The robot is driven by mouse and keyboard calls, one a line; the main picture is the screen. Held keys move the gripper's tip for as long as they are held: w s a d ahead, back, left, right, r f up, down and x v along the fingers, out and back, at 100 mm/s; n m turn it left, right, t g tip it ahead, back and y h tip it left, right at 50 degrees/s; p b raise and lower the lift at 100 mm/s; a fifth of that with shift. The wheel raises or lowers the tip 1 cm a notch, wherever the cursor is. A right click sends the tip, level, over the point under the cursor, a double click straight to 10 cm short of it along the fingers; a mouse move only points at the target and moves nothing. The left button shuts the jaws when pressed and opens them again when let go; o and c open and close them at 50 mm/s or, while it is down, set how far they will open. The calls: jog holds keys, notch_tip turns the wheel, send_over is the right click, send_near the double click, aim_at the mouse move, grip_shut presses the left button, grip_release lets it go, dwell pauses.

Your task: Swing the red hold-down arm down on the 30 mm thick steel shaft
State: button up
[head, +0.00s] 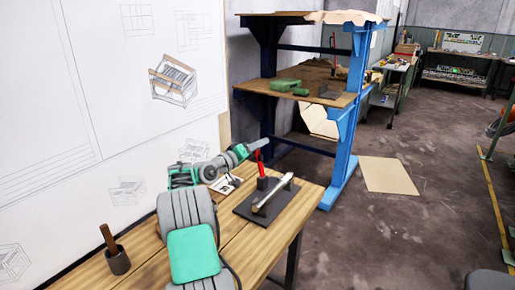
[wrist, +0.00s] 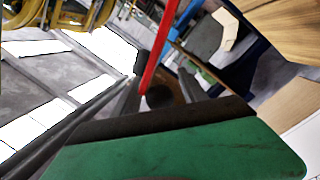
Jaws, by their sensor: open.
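The red hold-down arm (head: 261,168) stands raised, nearly upright, on a dark fixture with a flat base plate (head: 246,209) on the wooden bench. The steel shaft (head: 273,193) is a light grey bar lying across the fixture, beside the foot of the red arm. My gripper (head: 258,147) reaches in from the left at the top of the red arm. In the wrist view the red arm (wrist: 160,60) shows as a long bar between the fingers of my open gripper (wrist: 162,80). Whether either finger touches it, I cannot tell.
A dark cup with a brown handle (head: 115,258) stands on the bench (head: 150,272) at the front left. A white printed sheet (head: 226,184) lies under my arm. A blue-framed shelf (head: 340,140) with green parts stands behind.

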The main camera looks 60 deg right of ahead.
jog(key=shift+c, duration=0.4)
grip_shut()
jog(key=shift+f, duration=0.2)
dwell(0.7)
